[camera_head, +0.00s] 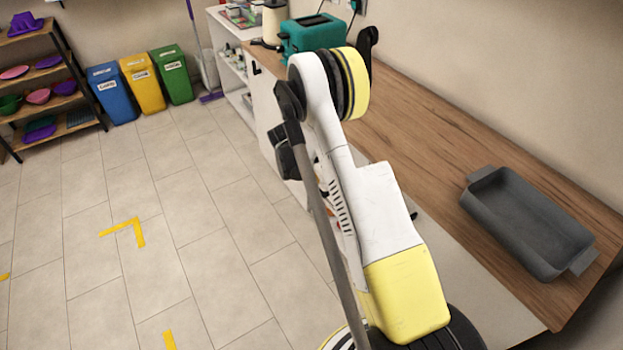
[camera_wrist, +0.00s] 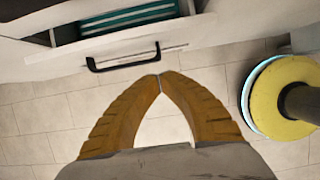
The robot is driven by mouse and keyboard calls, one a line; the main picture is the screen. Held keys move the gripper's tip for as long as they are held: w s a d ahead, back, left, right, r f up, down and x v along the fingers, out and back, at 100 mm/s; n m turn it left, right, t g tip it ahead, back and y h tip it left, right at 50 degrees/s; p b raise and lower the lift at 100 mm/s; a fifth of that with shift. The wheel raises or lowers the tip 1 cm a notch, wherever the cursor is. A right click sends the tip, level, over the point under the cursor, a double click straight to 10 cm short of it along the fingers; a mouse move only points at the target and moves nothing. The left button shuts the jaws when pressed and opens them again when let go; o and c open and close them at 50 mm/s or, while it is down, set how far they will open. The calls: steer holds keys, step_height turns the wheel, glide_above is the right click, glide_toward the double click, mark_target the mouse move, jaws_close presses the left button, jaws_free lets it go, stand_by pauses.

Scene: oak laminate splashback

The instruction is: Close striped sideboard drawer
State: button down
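In the wrist view, a pale drawer front (camera_wrist: 140,51) with a black bar handle (camera_wrist: 123,57) is at the top. A dark opening with teal and white striped surfaces (camera_wrist: 128,15) shows behind this front, so the drawer stands at least partly open. My gripper (camera_wrist: 160,78) has two orange ribbed fingers whose tips meet, with nothing between them. The tips are just below and right of the handle in the picture; I cannot tell whether they touch the drawer front. In the head view, my arm hides the drawer and my gripper.
A wooden counter (camera_head: 430,130) runs along the right wall, with a grey tray (camera_head: 528,218) and a teal toaster (camera_head: 312,36) on it. Blue (camera_head: 112,92), yellow (camera_head: 143,84) and green (camera_head: 172,75) bins stand at the back. The tiled floor (camera_head: 200,200) left of the counter is clear.

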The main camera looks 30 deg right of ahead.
mark_target(318, 189)
steer(key=shift+d+f+b, duration=0.9)
steer(key=shift+d+f, duration=0.35)
steer(key=shift+d, duration=0.3)
steer(key=shift+d+f+b, duration=0.85)
steer(key=shift+d+f, duration=0.35)
steer(key=shift+d, duration=0.3)
